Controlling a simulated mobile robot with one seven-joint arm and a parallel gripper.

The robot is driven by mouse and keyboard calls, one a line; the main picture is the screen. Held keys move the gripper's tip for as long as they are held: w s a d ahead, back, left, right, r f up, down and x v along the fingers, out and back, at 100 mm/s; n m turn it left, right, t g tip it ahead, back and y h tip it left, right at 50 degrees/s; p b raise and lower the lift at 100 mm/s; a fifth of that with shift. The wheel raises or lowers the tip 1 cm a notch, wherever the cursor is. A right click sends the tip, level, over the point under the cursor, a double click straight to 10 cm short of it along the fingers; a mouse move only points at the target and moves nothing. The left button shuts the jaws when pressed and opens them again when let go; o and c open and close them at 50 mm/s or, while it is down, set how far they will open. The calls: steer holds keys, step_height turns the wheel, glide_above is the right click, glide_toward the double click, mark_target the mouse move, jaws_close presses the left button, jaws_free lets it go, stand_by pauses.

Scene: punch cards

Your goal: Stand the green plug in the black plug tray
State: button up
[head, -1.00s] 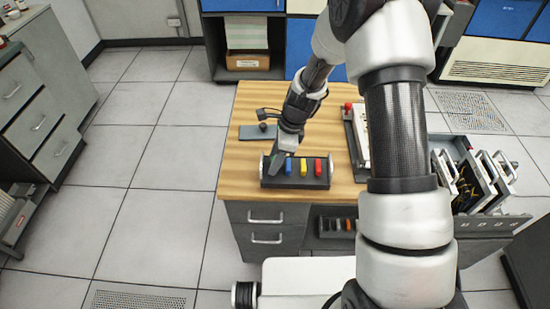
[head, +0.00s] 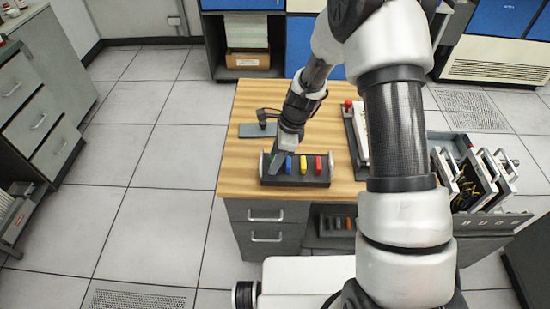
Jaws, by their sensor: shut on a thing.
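The black plug tray (head: 300,183) lies near the front left of the wooden table top. A blue plug (head: 289,165), a yellow plug (head: 304,167) and a red plug (head: 318,165) stand in it in a row. My gripper (head: 276,166) points down at the left end of the tray, just left of the blue plug. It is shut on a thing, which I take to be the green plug. No green shows clearly; the fingers hide what they hold. I cannot tell whether the held thing touches the tray.
A grey plate with a dark knob (head: 261,122) lies behind the tray on the wooden table (head: 237,165). A rack of boards with white handles (head: 478,180) stands at the right. A shelf below the table top holds several small dark and orange items (head: 338,223).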

steer(key=o, duration=1)
steer(key=shift+f, duration=0.1)
steer(key=shift+c, duration=0.2)
steer(key=p+v, duration=0.1)
steer(key=v, duration=1.6)
steer(key=shift+r, duration=0.25)
steer(key=s+d+r+n+t+p, duration=0.1)
steer(key=s+r+n, duration=0.15)
steer(key=r, duration=0.25)
steer(key=s+d+r+n, duration=0.2)
steer(key=r+n, duration=0.1)
steer(key=r, duration=0.3)
steer(key=s+d+r+n+t+h+p, duration=0.1)
steer(key=s+d+r+n+t, duration=0.1)
steer(key=s+r+n, duration=0.3)
steer(key=s+d+r+n+t+h+p, duration=0.1)
steer(key=s+d+r+n, duration=0.3)
steer(key=s, duration=0.9)
steer(key=r+n+t+h, duration=0.1)
steer(key=r+n, duration=0.1)
steer(key=n, duration=0.2)
steer(key=shift+p, duration=0.35)
